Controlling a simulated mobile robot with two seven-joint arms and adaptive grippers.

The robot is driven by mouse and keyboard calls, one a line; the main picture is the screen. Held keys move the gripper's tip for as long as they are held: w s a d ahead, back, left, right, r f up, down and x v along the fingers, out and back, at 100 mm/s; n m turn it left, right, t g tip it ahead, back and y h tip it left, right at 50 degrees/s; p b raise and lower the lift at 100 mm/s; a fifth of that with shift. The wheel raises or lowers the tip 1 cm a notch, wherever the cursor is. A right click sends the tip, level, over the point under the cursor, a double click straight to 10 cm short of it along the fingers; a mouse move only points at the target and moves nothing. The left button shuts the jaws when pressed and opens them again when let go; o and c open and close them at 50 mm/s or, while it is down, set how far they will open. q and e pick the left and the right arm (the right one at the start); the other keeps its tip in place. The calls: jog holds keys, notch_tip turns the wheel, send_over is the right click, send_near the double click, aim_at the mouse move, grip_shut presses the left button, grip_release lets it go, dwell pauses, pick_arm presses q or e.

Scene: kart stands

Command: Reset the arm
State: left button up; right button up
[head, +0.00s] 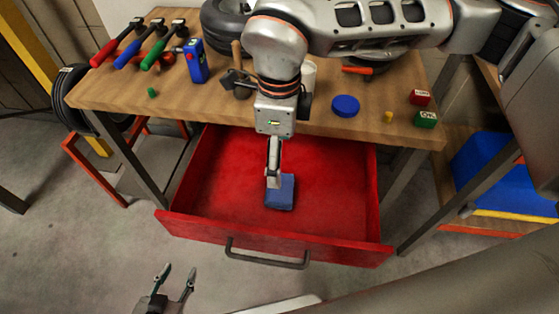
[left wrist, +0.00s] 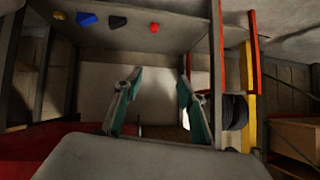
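My left gripper (head: 176,272) is in the lower part of the head view, in front of the red drawer. Its two fingers are apart and nothing is between them, as the left wrist view (left wrist: 158,95) also shows. My right arm comes in from the upper right and reaches over the workbench. My right gripper (head: 273,182) points down inside the open red drawer (head: 335,180), at a blue block (head: 282,197). I see its fingers edge-on, so I cannot tell whether they grip the block or only touch it.
The wooden workbench (head: 230,110) holds hammers (head: 165,47), a blue box (head: 195,62), a blue disc (head: 345,105), and red (head: 420,97) and green blocks (head: 426,120). The drawer sticks out with its handle (head: 268,258) forward. A blue bin (head: 490,175) stands at right.

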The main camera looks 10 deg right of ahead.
pick_arm(q)
jog(key=shift+w+a+r, duration=0.1)
jog(key=shift+w+r, duration=0.05)
jog(key=shift+w, duration=0.2)
